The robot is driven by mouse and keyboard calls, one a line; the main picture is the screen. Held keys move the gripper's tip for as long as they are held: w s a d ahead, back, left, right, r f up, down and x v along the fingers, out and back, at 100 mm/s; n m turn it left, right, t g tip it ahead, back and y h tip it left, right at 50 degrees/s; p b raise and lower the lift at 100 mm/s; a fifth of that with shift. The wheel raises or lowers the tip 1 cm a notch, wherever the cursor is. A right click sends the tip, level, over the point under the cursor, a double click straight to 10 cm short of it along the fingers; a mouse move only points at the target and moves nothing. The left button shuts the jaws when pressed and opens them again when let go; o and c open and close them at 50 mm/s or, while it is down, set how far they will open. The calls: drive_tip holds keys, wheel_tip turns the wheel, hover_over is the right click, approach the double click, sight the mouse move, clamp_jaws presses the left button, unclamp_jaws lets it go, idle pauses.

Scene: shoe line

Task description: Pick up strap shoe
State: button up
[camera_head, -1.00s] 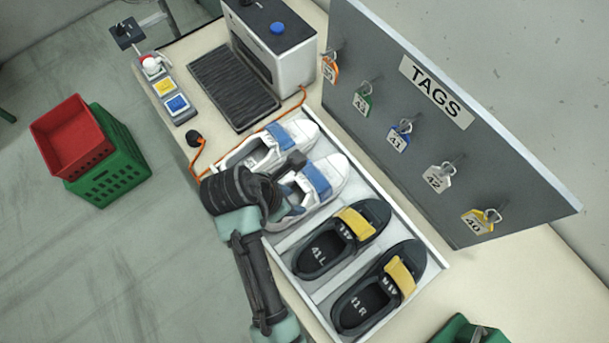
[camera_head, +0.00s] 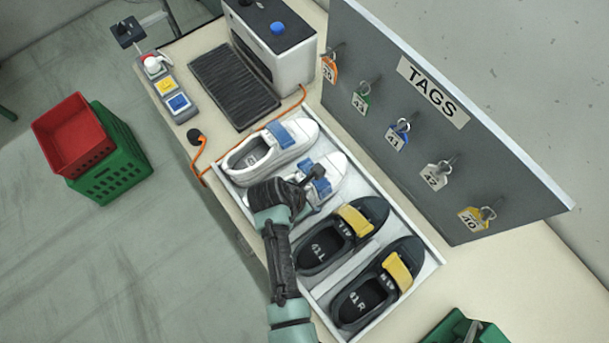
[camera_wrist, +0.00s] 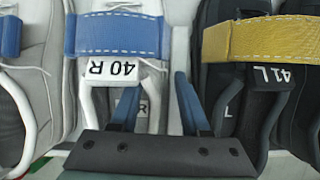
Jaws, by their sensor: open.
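In the head view, a white tray holds a white strap shoe with a blue strap (camera_head: 257,152) at the back. A second white shoe with a blue strap (camera_head: 328,170) lies beside it, partly hidden by my gripper (camera_head: 305,178). A black shoe with a yellow strap, marked 41 L (camera_head: 341,238), and one marked 41 R (camera_head: 378,286) lie nearer the front. In the wrist view, my gripper (camera_wrist: 158,100) is open and empty. Its left finger is over the white shoe marked 40 R (camera_wrist: 116,36); its right finger is near the gap beside the 41 L shoe (camera_wrist: 258,40). I cannot tell whether they touch.
The tray (camera_head: 432,262) sits on a cream table against a grey TAGS board (camera_head: 450,150) with several hanging tags. A black mat (camera_head: 234,87), a machine (camera_head: 275,45) and a button box (camera_head: 172,92) are at the back. Red and green crates (camera_head: 108,180) stand on the floor.

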drive_tip(key=shift+d+f, duration=0.1)
drive_tip(key=shift+f, duration=0.05)
clamp_jaws()
drive_tip(key=shift+w, duration=0.1)
idle(1.3)
